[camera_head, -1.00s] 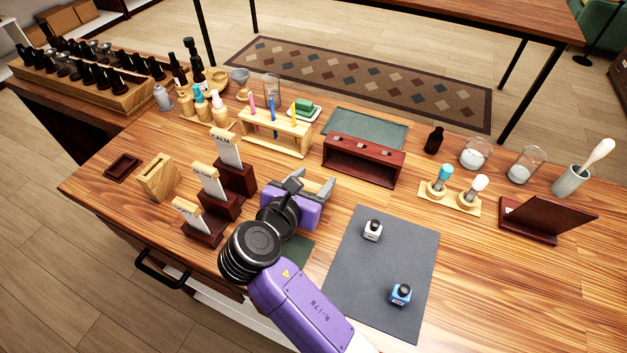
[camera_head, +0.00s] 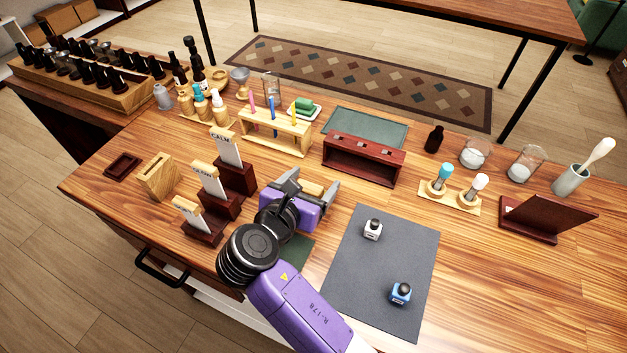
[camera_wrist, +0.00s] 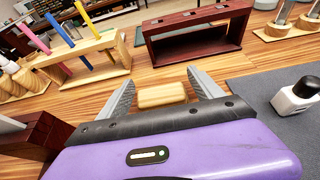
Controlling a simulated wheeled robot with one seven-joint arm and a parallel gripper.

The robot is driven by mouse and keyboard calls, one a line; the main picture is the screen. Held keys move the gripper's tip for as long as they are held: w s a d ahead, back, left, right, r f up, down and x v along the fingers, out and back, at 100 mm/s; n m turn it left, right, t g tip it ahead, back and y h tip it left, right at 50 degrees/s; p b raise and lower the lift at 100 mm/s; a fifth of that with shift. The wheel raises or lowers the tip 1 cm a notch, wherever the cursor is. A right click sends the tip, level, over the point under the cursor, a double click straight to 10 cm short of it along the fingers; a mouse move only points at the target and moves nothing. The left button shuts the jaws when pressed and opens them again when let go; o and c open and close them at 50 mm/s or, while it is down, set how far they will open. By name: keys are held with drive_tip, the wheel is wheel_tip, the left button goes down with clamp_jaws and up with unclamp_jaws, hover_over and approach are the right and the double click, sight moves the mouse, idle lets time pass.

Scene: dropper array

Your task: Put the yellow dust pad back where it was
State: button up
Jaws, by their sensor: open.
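A pale yellow-tan block (camera_wrist: 163,95) lies between the two fingers of my gripper (camera_wrist: 165,88) in the wrist view. It also shows just beyond the purple gripper body in the head view (camera_head: 312,188). It may be the yellow dust pad; its material is hard to tell. My gripper (camera_head: 313,185) is open and low over the table, left of the grey mat. Gaps show between the block and both fingers in the wrist view. The block's near side is hidden by the gripper body.
A dark red open-fronted box (camera_head: 363,158) stands beyond the gripper. A wooden rack with coloured sticks (camera_head: 275,132) is behind left. Stepped card stands (camera_head: 220,195) are close on the left. The grey mat (camera_head: 385,265) holds two small bottles. A green block (camera_head: 304,106) sits on a white dish.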

drive_tip(key=v, duration=1.1)
drive_tip(key=shift+s+a+r+b, duration=0.1)
drive_tip(key=shift+s+b, duration=0.05)
drive_tip(key=shift+b, duration=0.2)
